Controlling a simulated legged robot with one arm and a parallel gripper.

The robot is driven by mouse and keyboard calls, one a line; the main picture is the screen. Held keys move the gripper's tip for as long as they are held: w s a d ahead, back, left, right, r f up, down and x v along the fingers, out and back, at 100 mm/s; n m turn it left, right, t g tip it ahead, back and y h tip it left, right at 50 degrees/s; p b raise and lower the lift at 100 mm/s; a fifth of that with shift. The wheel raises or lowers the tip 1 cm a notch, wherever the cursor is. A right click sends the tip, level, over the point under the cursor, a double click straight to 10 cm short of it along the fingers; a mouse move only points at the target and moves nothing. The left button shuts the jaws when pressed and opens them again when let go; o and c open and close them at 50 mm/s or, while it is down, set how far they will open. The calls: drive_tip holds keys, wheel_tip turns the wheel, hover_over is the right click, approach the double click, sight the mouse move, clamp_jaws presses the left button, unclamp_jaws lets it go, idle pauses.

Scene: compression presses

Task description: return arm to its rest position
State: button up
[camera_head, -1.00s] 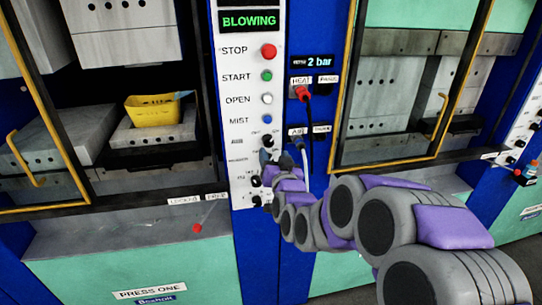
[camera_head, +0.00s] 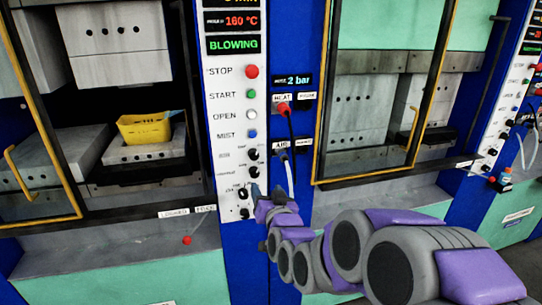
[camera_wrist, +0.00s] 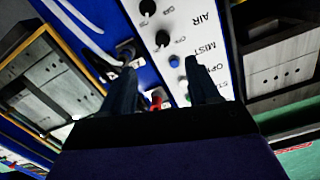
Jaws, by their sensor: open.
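My arm, grey with purple covers, reaches from the lower right of the head view toward the white control panel (camera_head: 238,130). My gripper (camera_head: 262,192) is small there, in front of the lower part of the panel near the black knobs (camera_head: 248,170). In the wrist view, my gripper (camera_wrist: 165,88) shows two dark fingers spread apart with nothing between them. Past the fingers are the panel's knobs, a blue button (camera_wrist: 174,61) and a red plug (camera_wrist: 156,97). I cannot tell the exact gap between the fingertips and the panel.
A yellow container (camera_head: 145,128) sits inside the open press on the left. A second press (camera_head: 365,110) with a yellow-edged door stands right of the panel. A red plug (camera_head: 283,107) and a hose (camera_head: 290,170) hang beside the panel. A red-knobbed lever (camera_head: 187,240) sticks out below the left press.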

drive_tip(key=s+d+f+g+h, duration=0.1)
drive_tip(key=s+d+f+g, duration=0.2)
drive_tip(key=s, duration=1.1)
drive_tip(key=s+d+f+g+h, duration=0.2)
drive_tip(key=s+d+g, duration=0.6)
drive_tip(key=s, duration=0.7)
drive_tip(key=s+d+f+g+h, duration=0.1)
drive_tip(key=s+d+f+g, duration=0.2)
drive_tip(key=s, duration=1.2)
drive_tip(key=d+g, duration=0.3)
drive_tip(key=g, duration=0.1)
drive_tip(key=shift+s+f+h, duration=0.15)
drive_tip(key=shift+f+h, duration=0.25)
